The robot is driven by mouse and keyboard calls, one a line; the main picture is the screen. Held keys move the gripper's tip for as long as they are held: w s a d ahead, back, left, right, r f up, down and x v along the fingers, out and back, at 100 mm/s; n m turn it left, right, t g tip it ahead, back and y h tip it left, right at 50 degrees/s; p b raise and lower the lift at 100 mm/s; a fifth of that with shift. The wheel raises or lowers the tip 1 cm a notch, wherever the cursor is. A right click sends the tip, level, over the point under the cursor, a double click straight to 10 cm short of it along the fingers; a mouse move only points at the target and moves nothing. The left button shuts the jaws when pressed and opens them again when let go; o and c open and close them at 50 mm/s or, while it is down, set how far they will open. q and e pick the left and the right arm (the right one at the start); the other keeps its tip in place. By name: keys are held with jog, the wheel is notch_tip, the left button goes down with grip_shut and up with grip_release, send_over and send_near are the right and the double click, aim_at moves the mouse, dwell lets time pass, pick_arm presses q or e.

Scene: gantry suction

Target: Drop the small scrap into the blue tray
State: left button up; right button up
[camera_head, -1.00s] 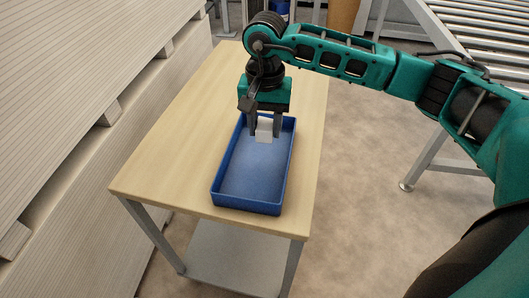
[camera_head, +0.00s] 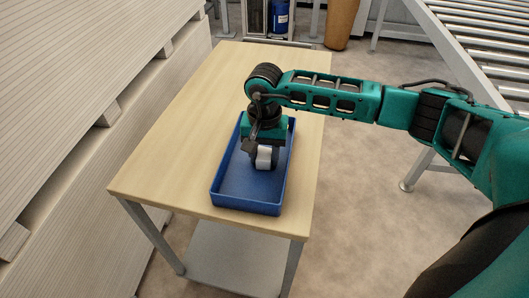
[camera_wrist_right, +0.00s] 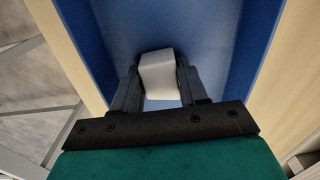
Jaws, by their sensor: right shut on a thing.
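The small scrap is a white block (camera_head: 264,157), held between the fingers of my right gripper (camera_head: 262,163). In the right wrist view the scrap (camera_wrist_right: 158,76) sits between the two dark fingertips of the gripper (camera_wrist_right: 158,90), which is shut on it. The blue tray (camera_head: 226,187) lies on the wooden table, and the gripper is down inside its outline, toward the far half. The tray floor (camera_wrist_right: 205,25) shows behind the scrap in the wrist view. Whether the scrap touches the floor, I cannot tell. My left gripper is not in view.
The wooden table (camera_head: 180,150) is otherwise bare, with free room left of the tray. Stacked pale boards (camera_head: 70,100) stand close on the left. A roller conveyor (camera_head: 480,50) is at the upper right. A brown bin (camera_head: 341,22) and a blue container (camera_head: 280,16) stand behind.

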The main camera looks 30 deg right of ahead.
aim_at(265, 154)
jog(key=o, duration=1)
jog(key=shift+f, duration=0.1)
jog(key=shift+o, duration=0.2)
notch_tip(265, 154, up, 12)
jog(key=shift+r, duration=0.2)
